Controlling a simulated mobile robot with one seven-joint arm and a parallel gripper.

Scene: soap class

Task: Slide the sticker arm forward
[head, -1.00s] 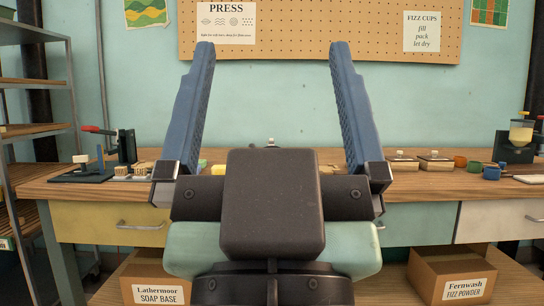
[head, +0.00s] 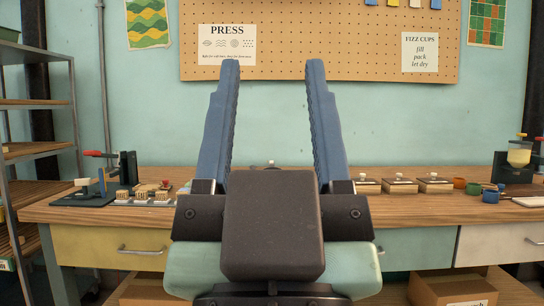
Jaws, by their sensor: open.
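My gripper (head: 272,75) is in the middle foreground of the head view, pointing up and away. Its two long blue fingers stand apart with nothing between them. At the left end of the bench is a small dark device (head: 127,168) with a red-handled lever (head: 93,153), a blue upright, a pale block and a flat base (head: 75,199). I cannot tell whether its lever is the sticker arm, and no part is clearly marked as one. My gripper is to the right of this device and apart from it. The gripper body hides the middle of the bench.
The wooden bench (head: 420,212) spans the view. Small stamped blocks (head: 143,193) sit beside the device. Knobbed wooden blocks (head: 399,186), coloured cups (head: 474,188) and a dispenser (head: 518,158) stand to the right. A shelf rack (head: 35,103) is at far left.

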